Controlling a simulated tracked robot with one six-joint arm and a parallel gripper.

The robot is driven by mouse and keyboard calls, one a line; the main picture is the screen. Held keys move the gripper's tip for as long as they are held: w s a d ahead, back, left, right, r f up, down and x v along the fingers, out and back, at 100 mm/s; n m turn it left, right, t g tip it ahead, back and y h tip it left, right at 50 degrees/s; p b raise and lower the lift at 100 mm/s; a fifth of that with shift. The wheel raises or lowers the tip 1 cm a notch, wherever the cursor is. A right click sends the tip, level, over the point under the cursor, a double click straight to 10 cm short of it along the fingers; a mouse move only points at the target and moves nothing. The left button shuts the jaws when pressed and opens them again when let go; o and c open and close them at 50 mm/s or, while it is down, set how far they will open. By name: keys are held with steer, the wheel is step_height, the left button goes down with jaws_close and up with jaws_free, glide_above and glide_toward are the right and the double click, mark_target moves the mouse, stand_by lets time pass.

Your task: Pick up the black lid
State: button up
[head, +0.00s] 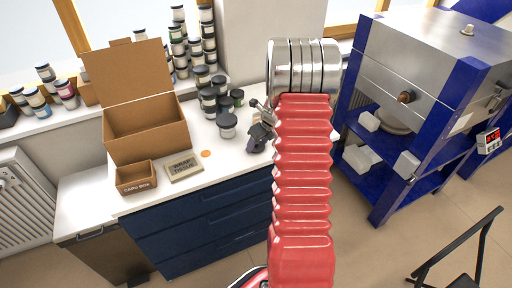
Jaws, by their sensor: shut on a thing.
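My gripper (262,118) shows in the head view just left of my red arm, over the right part of the white worktop. It is small, grey and partly hidden behind the arm. Its jaws are shut on a small dark thing, which appears to be the black lid (256,137). Its outline is hard to separate from the fingers, and a purplish patch shows beside it. I cannot tell whether it touches the worktop. A clear jar with a dark lid (227,122) stands to the left of my gripper.
Several dark-lidded jars (208,100) stand at the back of the worktop (222,160). An open cardboard box (146,128), a small card box (137,177), a wrap tissue pack (183,166) and an orange disc (206,154) lie left. A blue-framed kiln (430,70) stands right.

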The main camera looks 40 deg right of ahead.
mark_target(258, 147)
step_height(258, 147, up, 10)
stand_by(0.8)
stand_by(0.4)
steer(key=w+a+m+g, duration=0.3)
steer(key=a+m+g, duration=0.6)
steer(key=a+m, duration=2.6)
steer(key=shift+a+m, duration=0.4)
steer(key=shift+a, duration=0.85)
